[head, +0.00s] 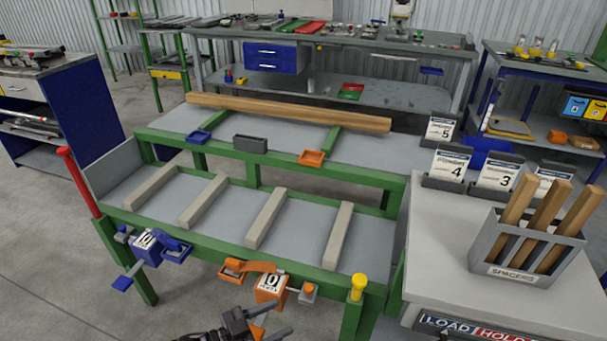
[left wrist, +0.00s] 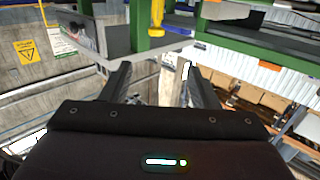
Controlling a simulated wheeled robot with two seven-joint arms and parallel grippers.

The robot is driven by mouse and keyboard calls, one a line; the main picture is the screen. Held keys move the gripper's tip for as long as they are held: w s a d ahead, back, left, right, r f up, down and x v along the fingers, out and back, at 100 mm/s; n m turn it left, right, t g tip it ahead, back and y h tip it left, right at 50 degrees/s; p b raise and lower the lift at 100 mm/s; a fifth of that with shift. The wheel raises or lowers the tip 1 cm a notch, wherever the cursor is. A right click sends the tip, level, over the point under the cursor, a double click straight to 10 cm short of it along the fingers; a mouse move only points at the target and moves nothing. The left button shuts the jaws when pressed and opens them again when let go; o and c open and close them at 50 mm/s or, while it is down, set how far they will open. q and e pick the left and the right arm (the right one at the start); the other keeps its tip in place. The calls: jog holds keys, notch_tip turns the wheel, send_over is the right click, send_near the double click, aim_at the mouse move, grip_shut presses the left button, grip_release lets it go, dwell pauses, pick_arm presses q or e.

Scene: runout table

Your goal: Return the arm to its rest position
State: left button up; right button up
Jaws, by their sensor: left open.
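My left gripper (head: 272,320) shows at the bottom edge of the head view, in front of the green-framed runout table (head: 225,242) and just below the orange clamp-like unit (head: 270,288). In the left wrist view its two dark fingers (left wrist: 154,78) stand apart with nothing between them. The gripper looks clear of the table, though the exact gap is hard to judge. Most of the left arm is out of the head view. My right gripper is in neither view.
A blue clamp-like unit (head: 147,247) is on the table's front rail. A red post (head: 78,180) and a yellow-capped post (head: 358,288) stand at its ends. A long timber (head: 285,112) lies on the upper level. A grey cabinet (head: 490,290) with a spacer box (head: 525,245) stands right.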

pick_arm(q)
jog(key=s+a+r+n+g+y, duration=0.55)
jog(key=s+a+n+y, duration=0.45)
jog(key=s+a+y, duration=0.4)
notch_tip(320, 180, down, 26)
jog(key=d+y+p, duration=0.1)
jog(key=d+p, duration=0.1)
jog(key=s+a+f+g, duration=0.1)
jog(key=s+a+f, duration=0.1)
jog(key=s+f, duration=0.7)
jog(key=s+a+f+g, duration=0.1)
jog(key=s+f, duration=0.8)
jog(key=s, duration=0.2)
jog(key=shift+s+a+f+p, duration=0.2)
jog(key=shift+a+p, duration=0.15)
jog(key=shift+p, duration=0.1)
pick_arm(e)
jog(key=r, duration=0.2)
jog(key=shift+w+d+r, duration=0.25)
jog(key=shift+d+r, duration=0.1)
